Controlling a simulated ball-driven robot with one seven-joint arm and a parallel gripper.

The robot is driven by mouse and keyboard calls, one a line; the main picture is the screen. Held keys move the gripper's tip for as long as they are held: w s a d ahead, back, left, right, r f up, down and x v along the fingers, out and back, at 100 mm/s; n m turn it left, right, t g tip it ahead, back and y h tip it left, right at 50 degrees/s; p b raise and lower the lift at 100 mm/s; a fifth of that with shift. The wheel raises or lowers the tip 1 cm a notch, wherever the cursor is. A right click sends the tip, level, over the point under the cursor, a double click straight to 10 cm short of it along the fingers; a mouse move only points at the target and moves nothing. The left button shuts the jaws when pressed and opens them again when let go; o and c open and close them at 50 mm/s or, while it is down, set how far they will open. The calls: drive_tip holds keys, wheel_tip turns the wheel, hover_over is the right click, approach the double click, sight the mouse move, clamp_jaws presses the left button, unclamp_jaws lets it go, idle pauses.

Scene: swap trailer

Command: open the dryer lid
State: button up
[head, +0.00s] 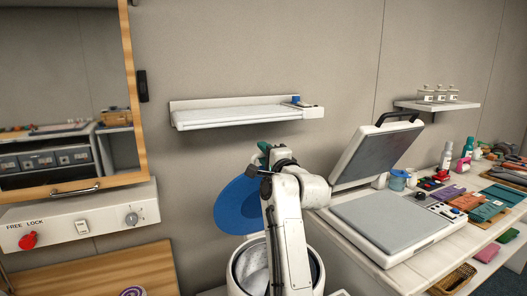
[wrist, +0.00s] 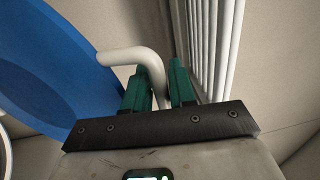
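The dryer is a white drum (head: 243,268) on the floor left of the workbench, partly hidden behind my arm. Its blue round lid (head: 236,207) stands steeply tilted up above the drum's rim, so the drum's mouth shows. In the wrist view the lid (wrist: 45,65) fills the left side. A white bent handle (wrist: 122,55) reaches from the lid in between my gripper's green fingers (wrist: 158,85), which close on it from both sides. In the head view my gripper (head: 265,152) is at the lid's upper edge.
A white wall shelf (head: 235,115) hangs above my gripper. To the right, a heat press (head: 385,225) with its top raised stands on the workbench, with bottles and folded cloths beyond. A wooden-framed cabinet (head: 130,90) and a white control panel (head: 75,222) are at left.

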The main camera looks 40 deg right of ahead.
drive_tip(key=shift+w+d, duration=0.1)
drive_tip(key=shift+w, duration=0.2)
drive_tip(key=shift+c, duration=0.3)
clamp_jaws()
